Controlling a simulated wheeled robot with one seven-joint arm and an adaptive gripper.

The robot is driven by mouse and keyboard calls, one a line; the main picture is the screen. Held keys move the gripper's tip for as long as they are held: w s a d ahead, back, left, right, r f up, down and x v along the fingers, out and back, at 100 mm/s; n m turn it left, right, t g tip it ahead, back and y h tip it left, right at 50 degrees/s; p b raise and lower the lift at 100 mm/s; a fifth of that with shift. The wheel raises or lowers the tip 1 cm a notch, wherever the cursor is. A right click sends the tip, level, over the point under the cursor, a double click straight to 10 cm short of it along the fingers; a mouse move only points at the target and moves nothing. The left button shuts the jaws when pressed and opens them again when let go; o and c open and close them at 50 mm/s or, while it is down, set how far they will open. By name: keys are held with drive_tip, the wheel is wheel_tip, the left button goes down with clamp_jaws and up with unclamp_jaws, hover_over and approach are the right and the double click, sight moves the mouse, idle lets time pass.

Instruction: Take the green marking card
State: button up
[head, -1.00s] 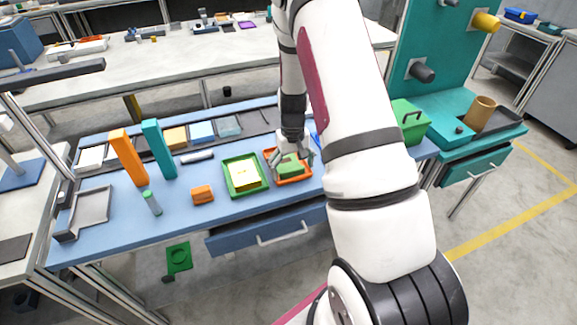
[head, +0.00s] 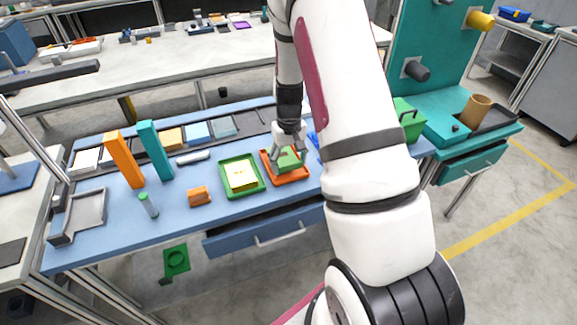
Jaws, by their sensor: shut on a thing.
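My gripper (head: 284,155) points down over the orange tray (head: 275,181) on the blue workbench. Its fingers are closed on a green block-like thing (head: 290,161), which I take to be the green marking card. The green thing is at or just above the tray; I cannot tell whether it touches the tray floor. My fingers hide part of it.
A green tray (head: 227,191) with a yellow card (head: 240,175) lies just left of the orange tray. Further left are a small orange block (head: 199,196), a teal upright (head: 155,150) and an orange upright (head: 124,161). A green box (head: 408,119) stands at right, partly behind my arm.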

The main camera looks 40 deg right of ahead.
drive_tip(key=s+a+r, duration=0.1)
drive_tip(key=s+a, duration=0.2)
drive_tip(key=s, duration=0.4)
drive_tip(key=s+a+r, duration=0.1)
drive_tip(key=s+a, duration=0.2)
drive_tip(key=s, duration=0.4)
drive_tip(key=shift+s+a+r, duration=0.15)
drive_tip(key=shift+s+r, duration=0.05)
drive_tip(key=shift+s, duration=0.15)
drive_tip(key=o, duration=0.3)
drive_tip(key=c, duration=0.5)
